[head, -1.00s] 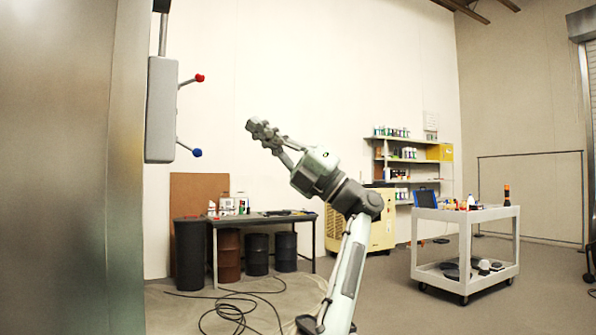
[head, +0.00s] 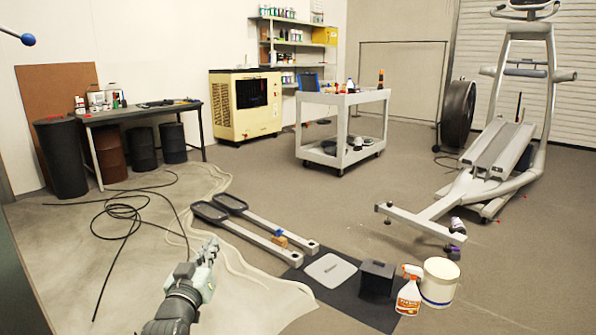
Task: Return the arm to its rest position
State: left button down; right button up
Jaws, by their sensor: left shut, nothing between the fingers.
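My left gripper (head: 208,250) shows in the lower left of the head view, at the end of my left arm (head: 175,308), which comes in from the bottom edge. Its fingers are closed together with nothing between them. It points up and away over the pale drop cloth (head: 245,295) and touches nothing that I can see. My right gripper is not in view.
Two detached pedal arms (head: 255,232) lie beside the gripper. A dark mat (head: 325,297), a spray bottle (head: 409,290) and a white tub (head: 439,281) are at the lower right. An elliptical machine (head: 490,165) stands right, a cart (head: 343,128) behind. Black cable (head: 125,212) lies left.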

pick_arm(q)
jog(key=s+a+f+m+g+p, duration=0.15)
jog(key=s+f+g, duration=0.65)
jog(key=s+f, duration=1.1)
pick_arm(e)
jog(key=s+d+f+g, duration=0.2)
jog(key=s+f, duration=0.1)
jog(key=f, duration=0.1)
jog(key=shift+s+d+f+p, duration=0.15)
jog(key=shift+d+f+p, duration=0.1)
jog(key=shift+f+p, duration=0.1)
pick_arm(q)
jog(key=s+a+f+g+y, duration=0.1)
jog(key=s+f, duration=0.4)
jog(key=s, duration=0.5)
jog(key=s+a+f+m+g+y, duration=0.1)
jog(key=s+a+f+g, duration=0.3)
jog(key=s, duration=0.7)
jog(key=f+g, duration=0.1)
jog(key=g, duration=0.1)
jog(key=shift+f+g+y, duration=0.15)
jog(key=shift+g+y, duration=0.15)
pick_arm(e)
jog(key=shift+c, duration=0.4)
pick_arm(q)
jog(key=shift+s+a, duration=0.1)
pick_arm(e)
jog(key=shift+c, duration=0.3)
